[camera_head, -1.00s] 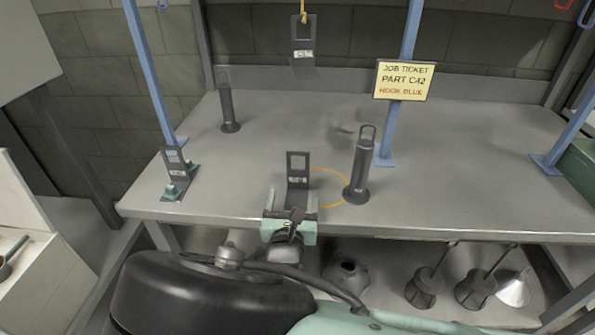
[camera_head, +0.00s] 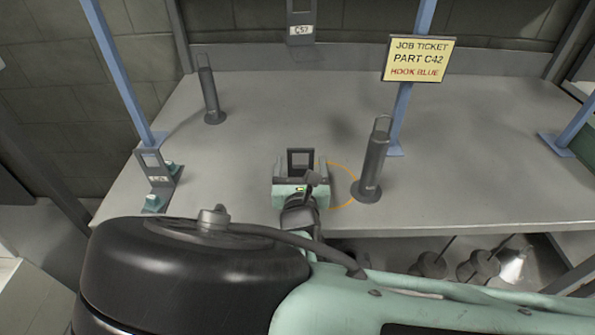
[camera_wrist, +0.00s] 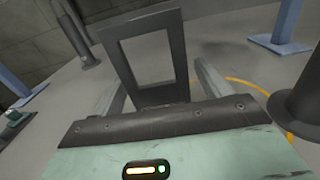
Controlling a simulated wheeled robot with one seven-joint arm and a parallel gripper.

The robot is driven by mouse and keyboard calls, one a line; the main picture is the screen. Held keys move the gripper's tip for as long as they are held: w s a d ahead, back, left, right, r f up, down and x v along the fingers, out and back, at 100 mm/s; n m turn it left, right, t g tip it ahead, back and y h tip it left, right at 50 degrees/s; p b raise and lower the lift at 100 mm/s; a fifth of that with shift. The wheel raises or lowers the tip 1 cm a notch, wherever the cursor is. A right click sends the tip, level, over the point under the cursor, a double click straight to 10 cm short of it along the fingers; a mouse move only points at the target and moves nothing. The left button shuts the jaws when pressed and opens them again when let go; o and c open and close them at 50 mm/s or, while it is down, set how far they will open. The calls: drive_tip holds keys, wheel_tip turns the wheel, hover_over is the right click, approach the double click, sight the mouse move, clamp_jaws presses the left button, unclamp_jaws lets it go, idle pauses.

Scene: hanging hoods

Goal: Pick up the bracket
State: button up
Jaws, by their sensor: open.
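A dark grey bracket (camera_head: 301,151) with a rectangular window stands upright on the grey workbench (camera_head: 470,150), near its front edge. My gripper (camera_head: 301,164) is open just in front of it, low over the bench. In the wrist view the bracket (camera_wrist: 158,96) rises between the two pale fingers of my gripper (camera_wrist: 160,85), with gaps at both sides. The bracket's label and foot are hidden behind my gripper.
A dark post with a loop handle (camera_head: 372,165) stands close right, beside an orange ring mark (camera_head: 346,166). Another post (camera_head: 211,95) is back left. A second bracket (camera_head: 155,172) sits left; one labelled C57 (camera_head: 301,18) hangs behind. The job ticket (camera_head: 419,58) reads PART C42, HOOK BLUE.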

drive_tip(key=c, duration=1.4)
drive_tip(key=shift+c, duration=0.2)
drive_tip(key=shift+r, duration=0.1)
wheel_tip(320, 180, up, 10)
